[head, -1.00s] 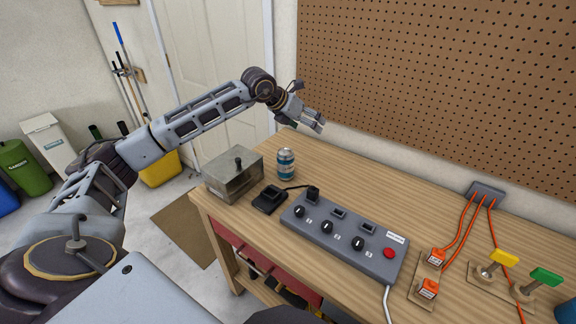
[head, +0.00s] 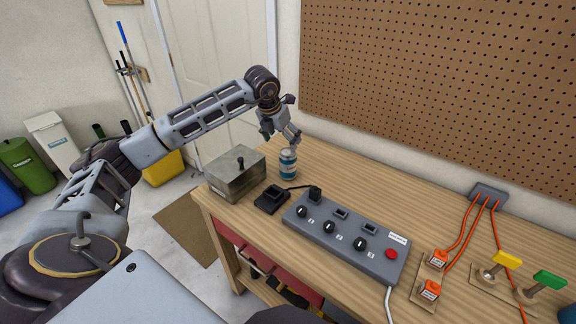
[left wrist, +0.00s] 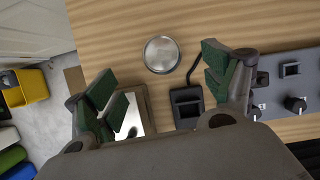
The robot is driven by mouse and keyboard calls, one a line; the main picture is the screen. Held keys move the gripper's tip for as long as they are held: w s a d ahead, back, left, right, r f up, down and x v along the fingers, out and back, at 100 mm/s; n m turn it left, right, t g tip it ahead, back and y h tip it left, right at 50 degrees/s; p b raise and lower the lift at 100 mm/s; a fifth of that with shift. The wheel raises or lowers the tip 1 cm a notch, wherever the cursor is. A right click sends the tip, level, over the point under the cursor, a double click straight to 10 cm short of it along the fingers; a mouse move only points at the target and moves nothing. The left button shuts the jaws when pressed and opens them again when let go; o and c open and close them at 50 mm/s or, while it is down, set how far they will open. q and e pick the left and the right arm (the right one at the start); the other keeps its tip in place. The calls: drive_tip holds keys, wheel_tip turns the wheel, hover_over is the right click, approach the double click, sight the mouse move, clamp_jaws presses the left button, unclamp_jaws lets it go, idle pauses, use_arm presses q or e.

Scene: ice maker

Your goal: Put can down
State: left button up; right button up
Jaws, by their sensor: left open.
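A blue and silver can (head: 288,166) stands upright on the wooden workbench (head: 345,182), just right of a metal box. In the left wrist view its round silver top (left wrist: 162,54) shows between the fingers and somewhat beyond their tips. My left gripper (head: 289,143) points down just above the can in the head view, its fingers overlapping the can's top edge. In the left wrist view the left gripper (left wrist: 157,68) is open, with its green pads wide apart and nothing between them. My right gripper is not in view.
The metal box (head: 236,174) with a black knob stands at the bench's left end. A small black device (head: 271,200) and a grey control panel (head: 345,238) with a red button lie in front of the can. Bare wood lies right of the can.

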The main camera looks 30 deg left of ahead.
sight(287, 152)
use_arm(q)
drive_tip(key=shift+f, duration=0.15)
drive_tip(key=x, duration=0.7)
drive_tip(key=shift+w+f, duration=0.15)
drive_tip(key=shift+f, duration=0.05)
drive_tip(key=shift+w+f, duration=0.15)
drive_tip(key=shift+f, duration=0.3)
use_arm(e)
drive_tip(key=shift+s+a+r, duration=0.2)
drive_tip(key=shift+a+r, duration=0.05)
use_arm(q)
drive_tip(key=shift+p, duration=0.3)
drive_tip(key=shift+w+f, duration=0.15)
drive_tip(key=shift+f, duration=0.5)
drive_tip(key=x, duration=0.2)
drive_tip(key=shift+d+f+p, duration=0.1)
drive_tip(key=shift+f+p, duration=0.25)
drive_tip(key=shift+f, duration=0.1)
drive_tip(key=shift+w+f, duration=0.25)
drive_tip(key=shift+f, duration=0.25)
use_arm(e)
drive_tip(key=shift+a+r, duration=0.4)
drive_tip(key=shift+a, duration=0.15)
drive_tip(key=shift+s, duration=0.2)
